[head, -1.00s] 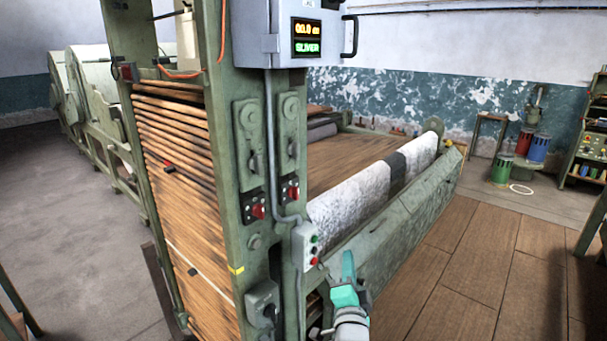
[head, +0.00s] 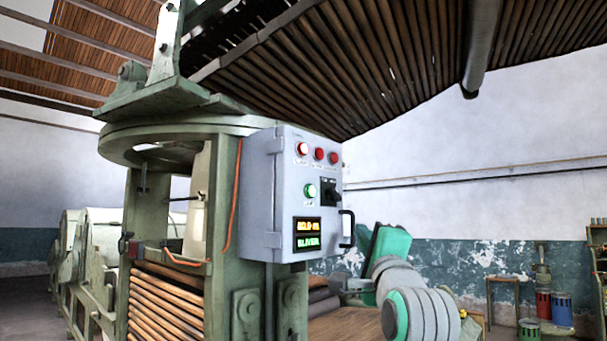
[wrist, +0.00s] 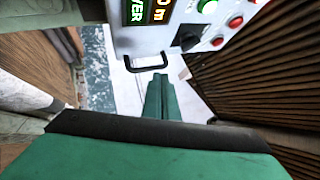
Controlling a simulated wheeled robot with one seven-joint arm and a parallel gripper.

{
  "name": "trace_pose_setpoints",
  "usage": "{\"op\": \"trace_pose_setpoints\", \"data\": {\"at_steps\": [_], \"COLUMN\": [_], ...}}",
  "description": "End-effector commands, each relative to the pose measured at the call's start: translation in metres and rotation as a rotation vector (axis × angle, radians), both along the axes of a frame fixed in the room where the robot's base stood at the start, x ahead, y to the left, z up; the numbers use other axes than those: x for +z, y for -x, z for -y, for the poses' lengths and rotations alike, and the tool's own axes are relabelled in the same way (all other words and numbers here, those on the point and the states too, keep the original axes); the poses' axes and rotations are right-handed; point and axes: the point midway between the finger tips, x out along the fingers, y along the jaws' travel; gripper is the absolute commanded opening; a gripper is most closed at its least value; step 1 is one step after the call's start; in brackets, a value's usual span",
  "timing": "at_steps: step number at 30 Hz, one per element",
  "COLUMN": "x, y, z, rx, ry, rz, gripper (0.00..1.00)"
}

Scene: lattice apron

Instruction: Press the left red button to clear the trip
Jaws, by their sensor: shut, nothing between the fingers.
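The left red button (head: 303,148) is the first of three in a row at the top of the grey control box (head: 262,190); its face looks pale and lit. In the wrist view the box is turned sideways, and the left red button (wrist: 252,2) is cut by the top edge. My gripper (wrist: 158,82) is shut and empty, its green fingers apart from the box, beyond its handle side. In the head view my green gripper (head: 388,243) is right of the box and lower than the buttons.
The middle (head: 319,153) and right (head: 333,157) red buttons are close beside it. Below are a green button (head: 310,190), a black rotary switch (head: 329,189) and a lit display (head: 307,235). A black handle (head: 347,229) sticks out at the right. A slatted lattice (head: 400,60) hangs overhead.

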Motion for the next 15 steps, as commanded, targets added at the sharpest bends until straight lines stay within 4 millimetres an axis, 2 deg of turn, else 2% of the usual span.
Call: {"op": "trace_pose_setpoints", "data": {"at_steps": [1,6,10,15], "x": [0.033,0.109,0.147,0.169], "y": [0.015,0.057,0.083,0.101], "z": [-0.002,-0.008,-0.014,-0.018], "rx": [0.018,0.082,0.117,0.141], "ry": [-0.021,-0.085,-0.118,-0.139], "rz": [0.016,0.036,0.044,0.046], "gripper": [0.00,0.00,0.00,0.00]}}
